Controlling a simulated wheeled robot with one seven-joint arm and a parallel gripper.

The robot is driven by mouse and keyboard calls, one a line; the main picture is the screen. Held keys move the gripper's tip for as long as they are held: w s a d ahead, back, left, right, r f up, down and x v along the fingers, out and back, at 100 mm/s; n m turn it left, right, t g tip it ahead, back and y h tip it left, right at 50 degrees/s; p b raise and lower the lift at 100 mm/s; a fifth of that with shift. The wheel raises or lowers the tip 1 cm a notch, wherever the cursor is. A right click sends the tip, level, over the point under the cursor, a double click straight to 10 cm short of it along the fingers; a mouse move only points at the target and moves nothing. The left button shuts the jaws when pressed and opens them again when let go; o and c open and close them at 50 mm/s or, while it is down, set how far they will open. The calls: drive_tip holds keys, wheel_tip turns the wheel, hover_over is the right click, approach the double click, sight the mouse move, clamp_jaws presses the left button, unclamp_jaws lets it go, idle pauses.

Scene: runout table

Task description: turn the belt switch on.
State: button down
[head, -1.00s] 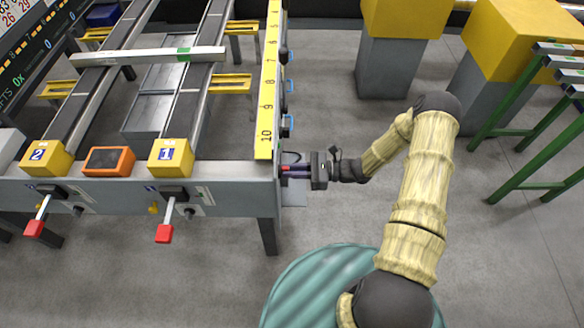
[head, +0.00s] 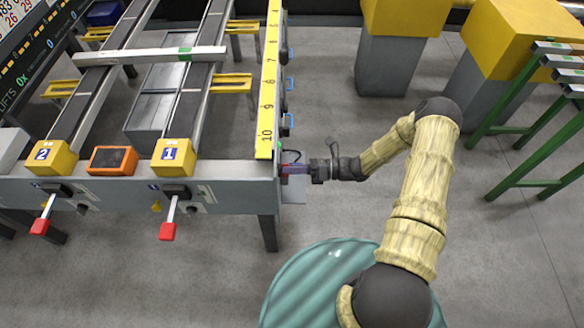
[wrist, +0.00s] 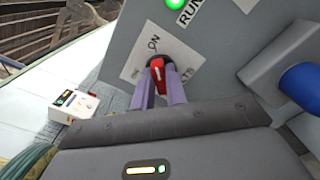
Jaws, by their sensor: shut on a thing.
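The belt switch (wrist: 157,72) is a red knob on a white label plate (wrist: 133,68) in the wrist view. The plate reads "ON" above the knob, with partly hidden lettering at lower right. My gripper (wrist: 158,82) is shut on the red knob, its two purple fingers on either side of it. The knob's tip points up toward the "ON" mark.
A green lamp (wrist: 175,3) glows above the switch beside a "RUN" label. A blue-ended grey part (wrist: 300,84) juts out at right. A small white box (wrist: 75,105) is at left. Two levers with red handles (head: 168,231) hang on the table front.

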idle(0.4)
drive_tip(key=c, duration=1.4)
unclamp_jaws()
drive_tip(key=shift+c, duration=0.2)
drive_tip(key=shift+d, duration=0.1)
drive_tip(key=d+b, duration=0.2)
drive_tip(key=d, duration=1.5)
drive_tip(key=shift+s+d, duration=0.15)
drive_tip(key=shift+s, duration=0.1)
